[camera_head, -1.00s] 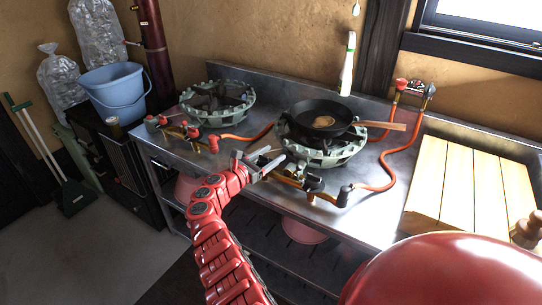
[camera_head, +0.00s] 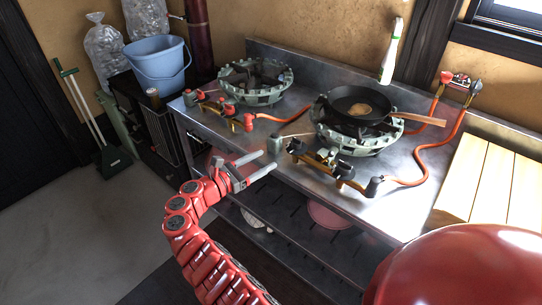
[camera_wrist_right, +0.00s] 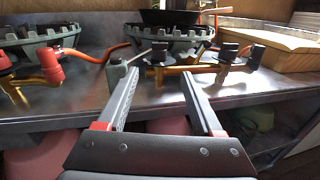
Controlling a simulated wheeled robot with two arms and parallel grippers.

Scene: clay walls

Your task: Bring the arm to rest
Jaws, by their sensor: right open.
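My right gripper (camera_head: 269,159), on the red segmented arm (camera_head: 185,215), is open and empty, in front of the metal counter's (camera_head: 325,205) front edge. Its two grey fingers also show in the right wrist view (camera_wrist_right: 160,75), apart with nothing between them, pointing toward the burner valves. The right burner (camera_head: 355,140) carries a black pan (camera_head: 385,97) with a brownish round item (camera_head: 360,109) in it. My left gripper is not in view.
A left burner (camera_head: 255,85), valves (camera_head: 340,170) and orange hoses (camera_head: 425,164) lie on the counter. A slatted wooden board (camera_head: 480,180) is at the right. A blue bucket (camera_head: 158,68) stands left. Pink round items (camera_head: 325,215) sit on the shelf below.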

